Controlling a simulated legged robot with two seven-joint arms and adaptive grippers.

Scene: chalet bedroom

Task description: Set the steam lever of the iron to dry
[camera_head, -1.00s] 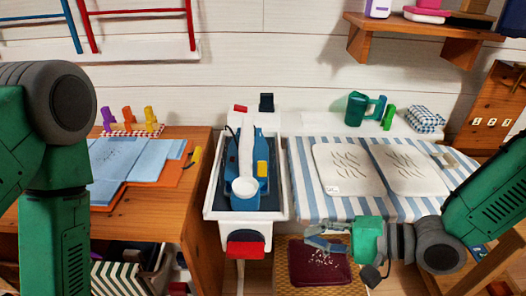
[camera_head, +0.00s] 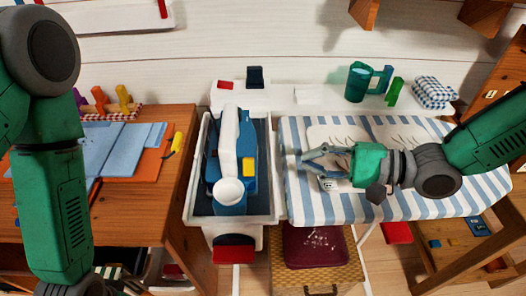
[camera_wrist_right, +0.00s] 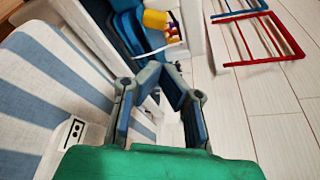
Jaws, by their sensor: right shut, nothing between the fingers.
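The blue-and-white iron (camera_head: 215,190) lies in the long white tray with a dark blue inside (camera_head: 187,205), left of the striped ironing board. A yellow part (camera_head: 248,168) shows on its right side; I cannot tell its setting. The yellow part (camera_wrist_right: 155,19) and blue body (camera_wrist_right: 128,28) also show at the top of the right wrist view. My right gripper (camera_head: 308,158) is shut and empty above the board's left edge, right of the iron and apart from it. Its fingers (camera_wrist_right: 160,70) show in the wrist view. My left gripper is out of view; only its arm shows.
The striped board (camera_head: 400,208) carries pale sheets (camera_head: 328,130). A green watering can (camera_head: 357,82) and checked cloth (camera_head: 433,92) stand on the ledge behind. A wooden desk (camera_head: 150,185) is left of the tray. A red box (camera_head: 234,250) sits at the tray's front.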

